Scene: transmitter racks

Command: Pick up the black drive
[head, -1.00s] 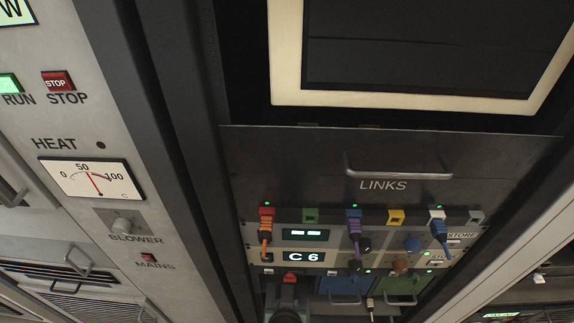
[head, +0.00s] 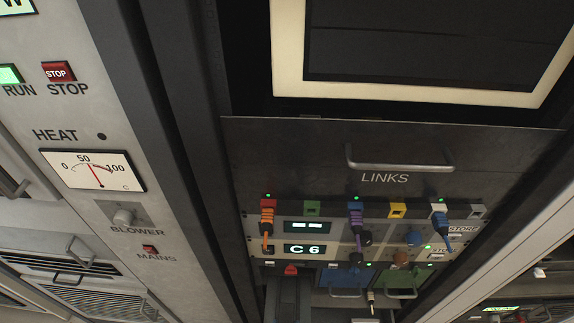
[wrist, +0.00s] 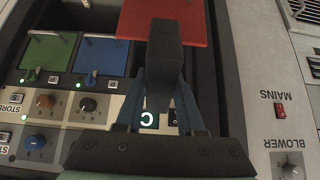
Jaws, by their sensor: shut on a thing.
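My gripper (wrist: 161,88) shows in the wrist view with a blue-grey finger on each side of a dark upright block. This block, apparently the black drive (wrist: 165,48), is held between the fingers. A red panel (wrist: 198,22) lies beyond it at the top of the view. The block hides part of the panel and of the rack behind. In the head view a dark shape stands low in front of the left bay, below a small red part (head: 290,270); I cannot tell there which part is gripper and which is drive.
Above the bays in the head view is the links panel (head: 300,150) with plugged coloured cables, knobs and a bar handle (head: 400,165). A dark cabinet post (head: 185,150) stands left.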

